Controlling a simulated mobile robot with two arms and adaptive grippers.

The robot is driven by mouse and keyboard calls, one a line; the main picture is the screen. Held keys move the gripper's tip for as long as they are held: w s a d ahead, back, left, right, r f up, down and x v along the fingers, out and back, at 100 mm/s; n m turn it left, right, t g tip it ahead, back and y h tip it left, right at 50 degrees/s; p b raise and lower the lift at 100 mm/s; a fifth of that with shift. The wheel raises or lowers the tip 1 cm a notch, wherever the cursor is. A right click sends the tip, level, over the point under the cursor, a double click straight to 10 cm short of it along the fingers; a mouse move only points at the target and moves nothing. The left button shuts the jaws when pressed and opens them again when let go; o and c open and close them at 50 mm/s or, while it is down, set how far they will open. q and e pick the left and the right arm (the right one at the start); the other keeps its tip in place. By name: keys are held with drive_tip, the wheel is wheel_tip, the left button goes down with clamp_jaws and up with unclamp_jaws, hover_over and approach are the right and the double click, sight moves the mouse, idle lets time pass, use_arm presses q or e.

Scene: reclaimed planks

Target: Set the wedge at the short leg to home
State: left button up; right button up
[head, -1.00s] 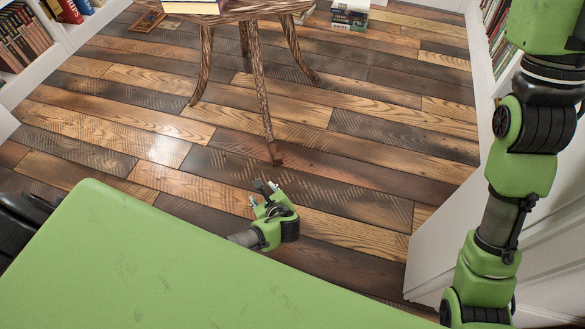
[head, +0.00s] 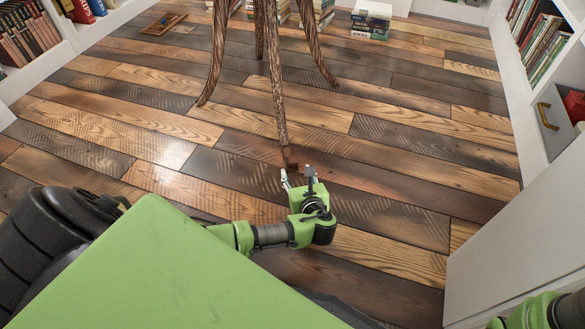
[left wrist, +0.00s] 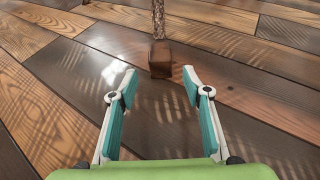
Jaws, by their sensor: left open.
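The carved brown table leg (head: 279,110) nearest me ends on the plank floor in a small dark brown block (head: 290,156). I cannot tell whether this block is the wedge or the leg's own foot. In the left wrist view the block (left wrist: 160,60) sits under the leg (left wrist: 158,20), just beyond the fingertips. My left gripper (head: 297,175) is low over the floor on the near side of the block. Its teal-padded fingers (left wrist: 158,74) are spread, with nothing held between them. My right gripper is out of view.
Stacked books (head: 370,18) lie at the back and a wooden frame (head: 163,23) at the back left. Bookshelves (head: 540,60) line the right side, with a white panel (head: 510,250) in front. The floor around the leg is clear.

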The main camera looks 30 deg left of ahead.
sight(293, 165)
use_arm(q)
drive_tip(key=b+x, duration=0.2)
drive_tip(key=x, duration=0.1)
drive_tip(key=b+x, duration=0.2)
drive_tip(key=x, duration=0.1)
drive_tip(key=shift+f, duration=0.25)
drive_tip(key=shift+b+x, duration=0.55)
drive_tip(key=shift+x, duration=0.4)
drive_tip(key=shift+r, duration=0.2)
clamp_jaws()
